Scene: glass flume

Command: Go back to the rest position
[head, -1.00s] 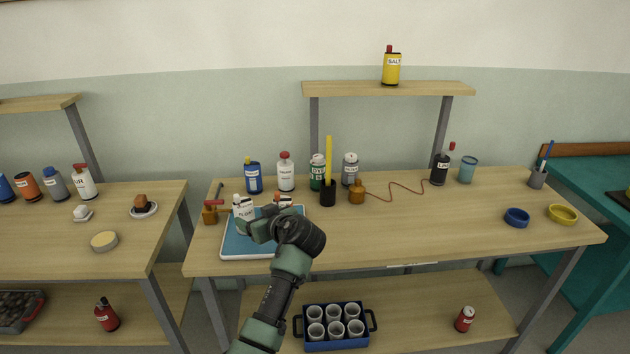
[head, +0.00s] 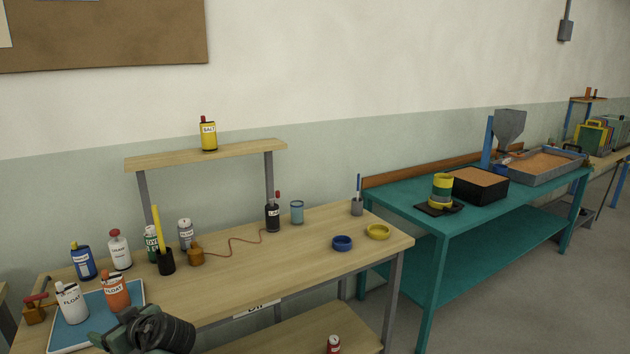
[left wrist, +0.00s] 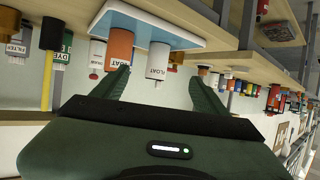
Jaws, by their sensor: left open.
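My left gripper (head: 112,338) is low at the left of the head view, in front of the blue board (head: 94,312). In the left wrist view its two fingers (left wrist: 158,82) are spread with nothing between them. A white FLOAT bottle (head: 72,303) and an orange FLOAT bottle (head: 116,291) stand upright on the board, beyond the gripper. The left wrist view shows the white bottle (left wrist: 158,62) and the orange bottle (left wrist: 120,46) upside down, past the fingertips. My right gripper is in neither view.
Several bottles, a black cup (head: 166,262) with a yellow stick, a blue bowl (head: 342,243) and a yellow bowl (head: 378,232) stand on the wooden bench (head: 300,270). A shelf (head: 215,153) rises behind. A teal table (head: 420,217) stands to the right, with open floor before it.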

